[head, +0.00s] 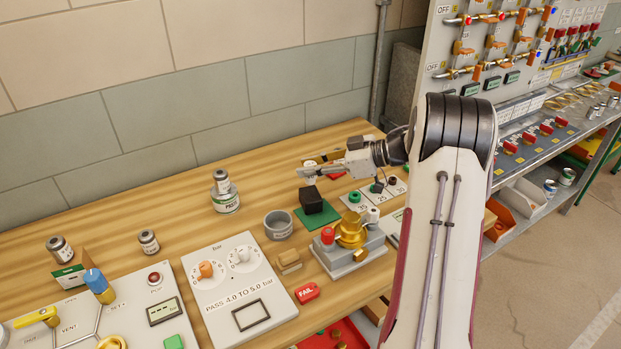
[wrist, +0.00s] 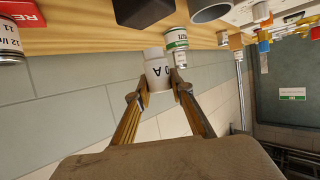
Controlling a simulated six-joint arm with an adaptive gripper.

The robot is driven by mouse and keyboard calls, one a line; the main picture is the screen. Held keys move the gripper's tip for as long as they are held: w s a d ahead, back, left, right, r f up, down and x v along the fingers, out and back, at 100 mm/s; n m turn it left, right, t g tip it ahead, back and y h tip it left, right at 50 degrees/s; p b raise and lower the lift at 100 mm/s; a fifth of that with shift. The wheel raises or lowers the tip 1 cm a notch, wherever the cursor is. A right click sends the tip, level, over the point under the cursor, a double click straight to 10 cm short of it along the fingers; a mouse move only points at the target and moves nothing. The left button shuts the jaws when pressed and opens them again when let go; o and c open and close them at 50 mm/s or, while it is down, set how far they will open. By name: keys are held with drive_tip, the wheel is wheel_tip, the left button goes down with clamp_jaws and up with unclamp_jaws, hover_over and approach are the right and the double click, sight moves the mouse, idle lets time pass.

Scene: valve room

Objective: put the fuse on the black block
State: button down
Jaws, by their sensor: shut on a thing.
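The fuse (wrist: 156,70) is a white cylinder marked with an "A". My gripper (wrist: 160,92) is shut on it, one fingertip on each side. In the head view my gripper (head: 309,167) is above the bench, just behind and above the black block, and the fuse is hard to make out there. The black block (head: 314,201) sits on a green square mat (head: 301,217) and its top looks bare. The block also shows at the top of the wrist view (wrist: 142,9), apart from the fuse.
A paste tin (head: 226,203) with a small can on top stands left of the block. A grey cup (head: 278,225) and a valve unit with a brass knob (head: 351,230) are in front. Clear wood lies between block and tin.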

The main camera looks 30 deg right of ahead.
sight(311, 178)
drive_tip(key=shift+f, duration=0.1)
drive_tip(key=shift+f, duration=1.8)
drive_tip(key=shift+f, duration=0.15)
drive_tip(key=c, duration=1.8)
unclamp_jaws()
drive_tip(key=shift+o, duration=0.2)
drive_tip(key=shift+r, duration=0.2)
drive_tip(key=v, duration=1.2)
